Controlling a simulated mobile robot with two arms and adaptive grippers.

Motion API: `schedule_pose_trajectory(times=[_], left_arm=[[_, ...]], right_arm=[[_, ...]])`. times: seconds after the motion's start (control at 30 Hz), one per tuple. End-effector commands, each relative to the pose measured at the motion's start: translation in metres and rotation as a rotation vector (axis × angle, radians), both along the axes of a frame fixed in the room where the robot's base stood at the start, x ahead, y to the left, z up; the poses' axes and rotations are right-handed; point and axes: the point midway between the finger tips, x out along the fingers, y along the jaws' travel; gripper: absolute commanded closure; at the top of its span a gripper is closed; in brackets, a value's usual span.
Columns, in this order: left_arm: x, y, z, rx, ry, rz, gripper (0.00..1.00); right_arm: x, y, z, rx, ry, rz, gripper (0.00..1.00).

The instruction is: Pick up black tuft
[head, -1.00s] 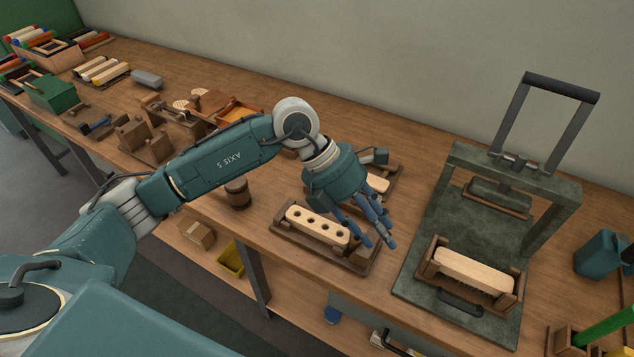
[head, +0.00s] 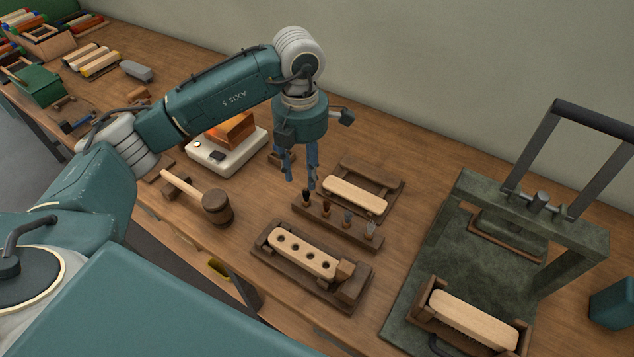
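A small wooden rack (head: 337,236) holds a row of upright tufts in the middle of the bench. The black tuft (head: 306,196) stands at the rack's left end. A brown tuft (head: 326,209), a grey tuft (head: 347,217) and a pale tuft (head: 370,229) stand to its right. My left gripper (head: 301,183) points down just above and behind the black tuft, with its blue fingers apart and nothing seen between them. I cannot tell whether a finger touches the tuft. My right gripper is not in view.
A drilled brush block (head: 302,251) sits in a wooden fixture in front of the rack. A plain block (head: 355,195) lies in a tray behind. A mallet (head: 216,207) and a glowing heater (head: 208,152) are at left; a green press (head: 462,235) stands at right.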

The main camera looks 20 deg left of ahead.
Motion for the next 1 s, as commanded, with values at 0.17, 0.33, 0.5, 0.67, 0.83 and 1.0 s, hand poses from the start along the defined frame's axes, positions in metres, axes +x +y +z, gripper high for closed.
schedule_pose_trajectory(times=[0.17, 0.33, 0.5, 0.67, 0.83, 1.0], left_arm=[[0.013, -0.001, -0.009, -0.002, 0.005, -0.001, 0.62], [0.007, -0.001, -0.034, -0.002, 0.000, 0.000, 0.62], [0.004, 0.000, -0.050, -0.002, -0.006, -0.001, 0.62], [0.007, 0.000, -0.064, -0.002, 0.001, 0.000, 0.62], [0.009, 0.000, -0.091, -0.003, 0.001, -0.001, 0.62], [0.009, 0.001, -0.105, -0.003, -0.004, -0.001, 0.62]], right_arm=[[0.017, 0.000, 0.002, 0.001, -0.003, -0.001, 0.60], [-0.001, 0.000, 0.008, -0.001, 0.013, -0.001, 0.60], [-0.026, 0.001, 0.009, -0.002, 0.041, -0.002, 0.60], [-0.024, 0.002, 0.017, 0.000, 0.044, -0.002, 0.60], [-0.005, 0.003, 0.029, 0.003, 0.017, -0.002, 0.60], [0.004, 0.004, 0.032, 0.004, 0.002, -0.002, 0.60]])
